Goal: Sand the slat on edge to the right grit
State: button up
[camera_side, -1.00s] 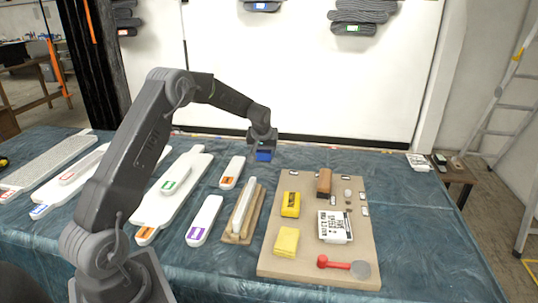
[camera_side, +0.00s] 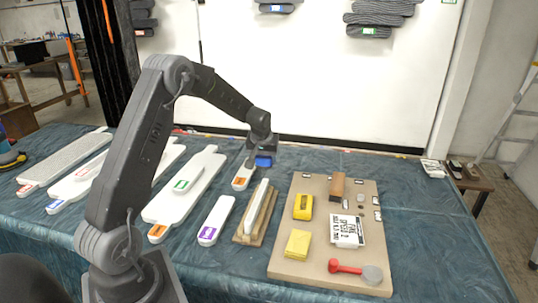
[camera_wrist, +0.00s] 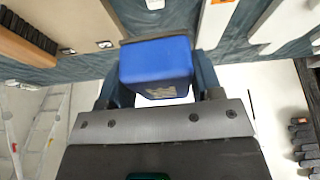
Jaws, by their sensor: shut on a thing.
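The pale slat (camera_side: 257,205) stands on edge in a tan wooden holder (camera_side: 240,238) on the cloth-covered table. My gripper (camera_side: 262,152) is shut on a blue block (camera_side: 264,162), held above the table behind the slat and apart from it. The block (camera_wrist: 156,62) also shows between the fingers in the wrist view, covering part of the table there. In the side view, the gripper overlaps the back end of a short white piece with an orange label (camera_side: 241,181).
Right of the slat, a tan board (camera_side: 290,262) holds a yellow block (camera_side: 303,206), yellow pad (camera_side: 297,243), brown block (camera_side: 337,184), printed white packet (camera_side: 347,231) and red-handled tool (camera_side: 345,267). Several labelled white pieces lie left. A white panel (camera_side: 300,85) stands behind.

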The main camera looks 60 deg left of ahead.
aim_at(265, 181)
notch_tip(265, 181, down, 7)
jog(key=shift+f, duration=0.15)
jog(key=shift+s+d+f, duration=0.2)
jog(key=shift+s+d, duration=0.5)
jog(key=shift+d, duration=0.1)
jog(key=shift+c, duration=0.3)
jog(key=shift+s+d, duration=7.4)
jog(key=shift+s, duration=0.1)
jog(key=shift+w+a, duration=8.1)
jog(key=shift+w, duration=0.05)
jog(key=shift+w+a+r, duration=0.15)
jog(key=shift+r, duration=4)
